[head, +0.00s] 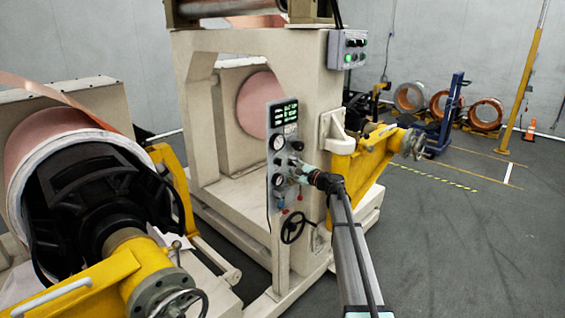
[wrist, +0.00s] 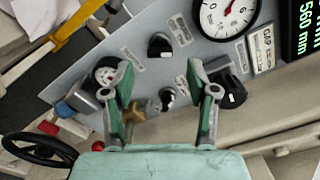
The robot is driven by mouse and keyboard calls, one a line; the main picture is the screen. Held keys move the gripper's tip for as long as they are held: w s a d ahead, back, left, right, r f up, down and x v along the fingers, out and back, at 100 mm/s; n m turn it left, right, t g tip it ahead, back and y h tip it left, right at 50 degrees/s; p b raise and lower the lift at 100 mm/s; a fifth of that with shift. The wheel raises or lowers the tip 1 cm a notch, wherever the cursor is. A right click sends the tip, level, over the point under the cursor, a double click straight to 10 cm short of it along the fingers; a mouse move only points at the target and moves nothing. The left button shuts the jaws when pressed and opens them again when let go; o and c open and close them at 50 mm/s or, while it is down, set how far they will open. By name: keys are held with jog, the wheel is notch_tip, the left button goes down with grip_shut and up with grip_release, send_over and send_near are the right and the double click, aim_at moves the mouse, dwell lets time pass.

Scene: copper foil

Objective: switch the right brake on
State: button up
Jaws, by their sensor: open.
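The grey control panel (head: 284,160) stands upright in the middle of the head view, and my gripper (head: 293,173) is close in front of its middle part. In the wrist view the panel (wrist: 205,52) is tilted. It carries black rotary knobs: an upper one (wrist: 160,46), a lower one (wrist: 168,98) seen between my fingers, and one beside the right finger (wrist: 232,93). Their small labels are too blurred to read, so I cannot tell which is the right brake. My gripper (wrist: 160,72) is open, with nothing visible held between its fingers.
A large gauge (wrist: 228,15), small gauge (wrist: 105,74), lit display (wrist: 305,30), brass valve (wrist: 138,110) and blue knob (wrist: 66,108) crowd the panel. A black handwheel (head: 293,227) is below. A copper coil (head: 40,150) is left; open floor (head: 440,240) lies right.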

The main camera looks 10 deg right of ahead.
aim_at(279, 162)
jog(key=p+x, duration=0.1)
jog(key=x, duration=0.3)
jog(key=shift+w+a, duration=0.2)
jog(key=shift+w, duration=0.05)
grip_shut()
